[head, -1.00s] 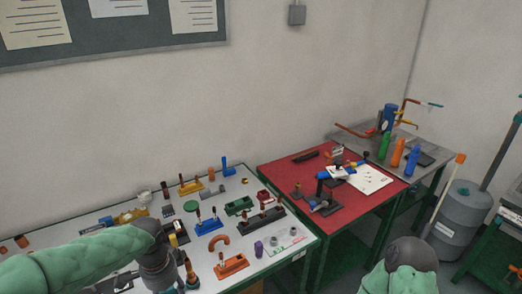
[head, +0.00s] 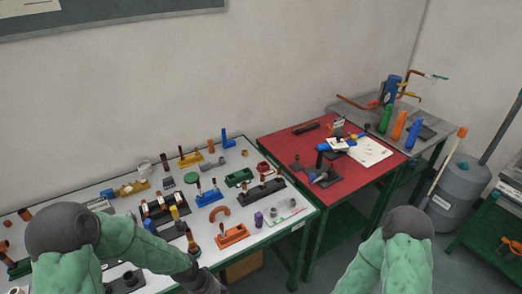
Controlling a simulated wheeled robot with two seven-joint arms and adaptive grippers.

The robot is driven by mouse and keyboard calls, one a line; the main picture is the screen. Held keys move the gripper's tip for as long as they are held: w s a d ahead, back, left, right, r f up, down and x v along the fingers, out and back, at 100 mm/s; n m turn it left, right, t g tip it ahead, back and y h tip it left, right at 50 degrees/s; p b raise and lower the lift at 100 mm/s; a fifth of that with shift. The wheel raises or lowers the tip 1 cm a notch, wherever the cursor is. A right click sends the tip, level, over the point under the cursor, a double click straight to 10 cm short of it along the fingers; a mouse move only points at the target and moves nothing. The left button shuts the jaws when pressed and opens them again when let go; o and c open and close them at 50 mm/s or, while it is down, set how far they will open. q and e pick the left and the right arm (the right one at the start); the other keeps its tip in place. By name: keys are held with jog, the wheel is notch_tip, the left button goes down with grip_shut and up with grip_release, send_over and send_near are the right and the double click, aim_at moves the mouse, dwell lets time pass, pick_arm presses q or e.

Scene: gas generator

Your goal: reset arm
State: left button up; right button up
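My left arm, in a green sleeve with dark grey joints, is at the bottom left in the head view. Its elbow is raised and its forearm slants down to the right, past the front edge of the white table (head: 262,240). The end of this arm runs off the bottom of the picture, so I cannot see the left gripper's fingers. My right arm, also green with a dark grey joint, is at the bottom, right of the middle. Its gripper is out of view.
The white table holds several parts, among them an orange block (head: 232,236), a blue holder (head: 209,199) and a black holder (head: 260,192). A red table (head: 310,145) with a white sheet (head: 370,152) stands to its right. A grey barrel (head: 460,190) stands at far right.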

pick_arm(q)
jog(key=s+d+f+n, duration=0.3)
jog(key=s+f+n, duration=0.2)
jog(key=s+f, duration=0.4)
notch_tip(320, 180, down, 2)
jog(key=shift+d+f+n, duration=0.1)
jog(key=shift+d+n, duration=0.25)
jog(key=shift+n, duration=0.05)
dwell(0.8)
